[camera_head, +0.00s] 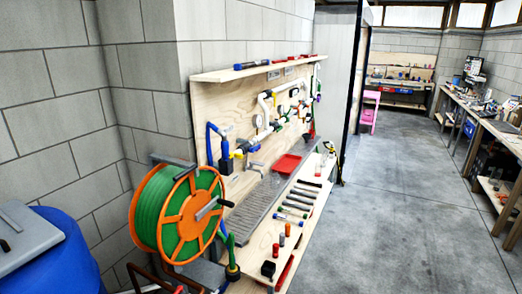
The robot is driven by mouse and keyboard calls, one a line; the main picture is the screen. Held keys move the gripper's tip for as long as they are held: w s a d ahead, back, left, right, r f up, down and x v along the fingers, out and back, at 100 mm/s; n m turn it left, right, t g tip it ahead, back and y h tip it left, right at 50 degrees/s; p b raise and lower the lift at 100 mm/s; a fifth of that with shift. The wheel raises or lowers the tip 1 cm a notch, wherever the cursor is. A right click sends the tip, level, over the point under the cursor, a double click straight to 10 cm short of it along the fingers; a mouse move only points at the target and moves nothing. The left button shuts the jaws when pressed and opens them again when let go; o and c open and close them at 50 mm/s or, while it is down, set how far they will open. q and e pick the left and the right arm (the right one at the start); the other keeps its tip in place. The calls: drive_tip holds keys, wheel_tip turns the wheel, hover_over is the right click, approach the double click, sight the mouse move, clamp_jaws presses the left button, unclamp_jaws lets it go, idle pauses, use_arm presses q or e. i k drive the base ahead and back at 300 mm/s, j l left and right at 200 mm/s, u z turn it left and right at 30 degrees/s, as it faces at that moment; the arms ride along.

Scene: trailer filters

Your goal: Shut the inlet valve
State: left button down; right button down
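A wooden panel (205,110) against the block wall carries pipework and valves. Neither of my grippers shows in the view.
An orange and green hose reel (178,214) stands in front of the panel's near end. A blue barrel (62,250) is at lower left. A red tray (287,164) and several cylinders lie on the bench (262,240). The concrete floor (400,220) to the right is clear.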

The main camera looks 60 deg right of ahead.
sight(256, 148)
drive_tip(key=l+z, duration=0.2)
drive_tip(key=z, duration=0.15)
drive_tip(key=l+z, duration=0.25)
drive_tip(key=z, duration=0.15)
drive_tip(key=l+z, duration=0.2)
drive_tip(key=z, duration=0.15)
drive_tip(key=i+l+z, duration=0.2)
drive_tip(key=l, duration=0.3)
drive_tip(key=i+l+z, duration=0.2)
drive_tip(key=i+l, duration=0.35)
drive_tip(key=l, duration=0.2)
drive_tip(key=i+l, duration=0.2)
drive_tip(key=l, duration=0.25)
